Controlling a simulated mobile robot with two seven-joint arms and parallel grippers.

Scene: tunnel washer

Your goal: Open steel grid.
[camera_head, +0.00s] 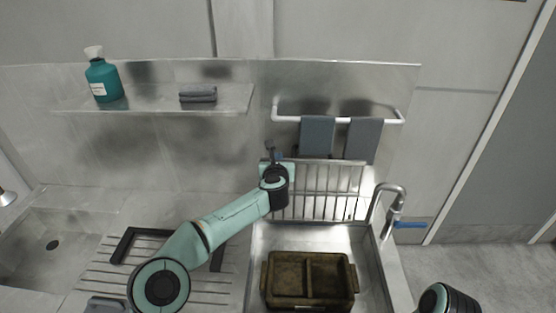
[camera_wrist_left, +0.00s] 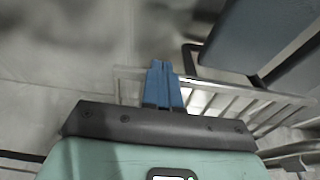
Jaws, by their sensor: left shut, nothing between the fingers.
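The steel grid (camera_head: 325,190) stands raised, close to upright, at the back of the sink, with its bars running up and down. Its rail and bars also show in the left wrist view (camera_wrist_left: 235,103). My left gripper (camera_head: 277,157) is at the upper left corner of the grid. Its blue fingers (camera_wrist_left: 160,70) are together and hold nothing. They overlap the grid's top rail in the wrist view; I cannot tell whether they touch it. My left wrist hides part of the grid's left side. My right gripper is not in view.
A brown two-part tray (camera_head: 309,302) sits in the sink (camera_head: 258,243). A faucet (camera_head: 391,195) with a blue lever stands right of the grid. Grey towels (camera_head: 317,136) hang on a rail (camera_head: 290,119) above it. A shelf (camera_head: 150,103) holds a teal bottle (camera_head: 103,82).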

